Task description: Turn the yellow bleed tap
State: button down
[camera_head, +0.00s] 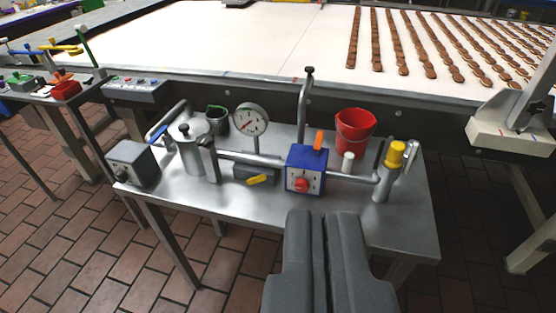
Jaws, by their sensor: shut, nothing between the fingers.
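My gripper (327,215) is at the bottom middle of the view, its two dark grey fingers shut with nothing between them. It points toward the metal bench (235,205) and appears apart from everything on it. Two yellow parts show on the bench, and I cannot tell which is the bleed tap. One is a small yellow lever (260,180) low on a dark grey block, left of and beyond my fingertips. The other is a yellow knob (396,153) on top of an upright metal cylinder (381,188) at the right end of the pipe, beyond my fingertips.
A blue box (306,158) with a red knob and orange lever stands mid-bench. A gauge (250,121), metal canister (187,150), grey box (132,164) and red bucket (355,131) stand around. A white conveyor (240,45) with brown biscuits (395,45) runs behind. The bench's front strip is bare.

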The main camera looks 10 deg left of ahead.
aim_at(252, 180)
jog(key=u, duration=0.15)
jog(key=i, duration=1)
jog(key=u, duration=0.65)
